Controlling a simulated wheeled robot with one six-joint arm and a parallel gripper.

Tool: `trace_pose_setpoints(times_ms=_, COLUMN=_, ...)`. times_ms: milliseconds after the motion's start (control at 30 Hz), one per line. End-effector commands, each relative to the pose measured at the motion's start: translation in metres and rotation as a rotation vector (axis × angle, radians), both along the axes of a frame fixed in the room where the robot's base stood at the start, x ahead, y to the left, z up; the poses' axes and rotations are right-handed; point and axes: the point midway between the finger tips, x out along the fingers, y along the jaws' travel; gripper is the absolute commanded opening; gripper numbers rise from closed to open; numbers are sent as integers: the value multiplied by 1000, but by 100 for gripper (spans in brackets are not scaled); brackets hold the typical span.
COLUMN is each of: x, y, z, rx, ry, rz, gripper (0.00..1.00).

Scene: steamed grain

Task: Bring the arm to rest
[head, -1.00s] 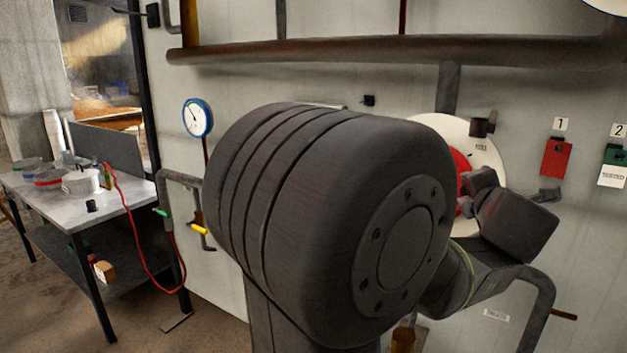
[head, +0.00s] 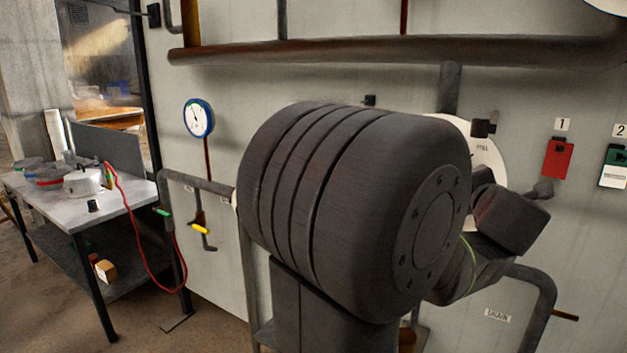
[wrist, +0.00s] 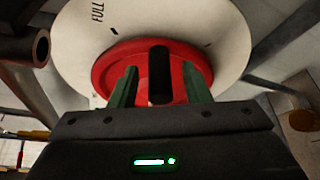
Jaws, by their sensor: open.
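My gripper (wrist: 160,88) shows in the wrist view with its two green fingers spread apart. The red disc sits on a white dial plate (wrist: 215,25) marked FULL. In the head view my own arm hides most of the dial plate (head: 492,153) and covers the red disc. The gripper's fingers are hidden there too.
A brown pipe (head: 400,48) runs along the wall above. A gauge (head: 198,118) and a yellow-handled valve (head: 200,229) are left of my arm. A table (head: 130,198) with pots stands far left.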

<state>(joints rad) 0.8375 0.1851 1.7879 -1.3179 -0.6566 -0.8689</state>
Motion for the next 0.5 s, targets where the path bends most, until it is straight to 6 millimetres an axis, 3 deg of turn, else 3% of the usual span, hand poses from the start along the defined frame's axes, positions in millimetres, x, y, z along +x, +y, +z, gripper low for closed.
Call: trace_pose_setpoints(times_ms=500, x=-81, y=15, z=16, rx=-4, ry=-4, rz=-4, gripper=43)
